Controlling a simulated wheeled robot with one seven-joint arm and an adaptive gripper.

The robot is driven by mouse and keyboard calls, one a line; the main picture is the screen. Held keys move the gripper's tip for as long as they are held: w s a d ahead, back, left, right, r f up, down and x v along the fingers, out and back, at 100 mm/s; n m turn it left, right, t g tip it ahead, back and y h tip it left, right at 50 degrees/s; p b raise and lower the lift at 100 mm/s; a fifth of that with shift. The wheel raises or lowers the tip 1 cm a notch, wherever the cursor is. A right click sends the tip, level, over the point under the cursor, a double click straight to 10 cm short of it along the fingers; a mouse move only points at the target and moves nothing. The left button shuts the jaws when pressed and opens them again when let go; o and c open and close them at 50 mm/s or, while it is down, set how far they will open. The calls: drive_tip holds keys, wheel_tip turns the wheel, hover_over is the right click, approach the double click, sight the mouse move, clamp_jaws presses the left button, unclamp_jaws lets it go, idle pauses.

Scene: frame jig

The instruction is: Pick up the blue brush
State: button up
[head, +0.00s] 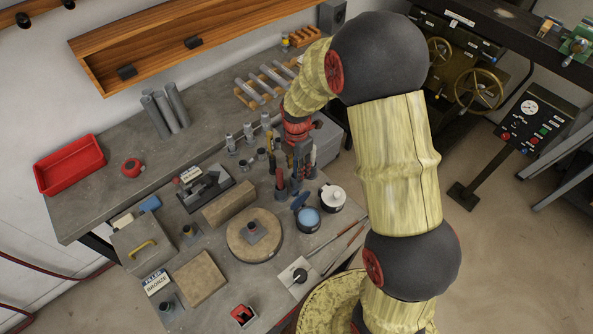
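A small blue piece (299,202) sticks up at the edge of a round pot with a blue top (308,218); it may be the blue brush, but it is too small to be sure. A separate blue block-like item (150,204) lies at the left of the bench. My gripper (303,160) is above the bench, pointing down among upright tools with red, yellow and dark handles (281,180). It is behind and above the blue-topped pot. Its fingers are small and blend with the tools, so its opening is unclear.
A white lidded pot (332,197) stands right of the blue-topped pot. A round wooden disc (254,236), wooden blocks (200,278) and a grey box with a yellow handle (143,246) crowd the bench. A red tray (70,164) sits at the back left.

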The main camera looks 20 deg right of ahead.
drive_tip(key=shift+f, duration=0.5)
drive_tip(key=shift+c, duration=0.8)
drive_tip(key=c, duration=0.8)
clamp_jaws()
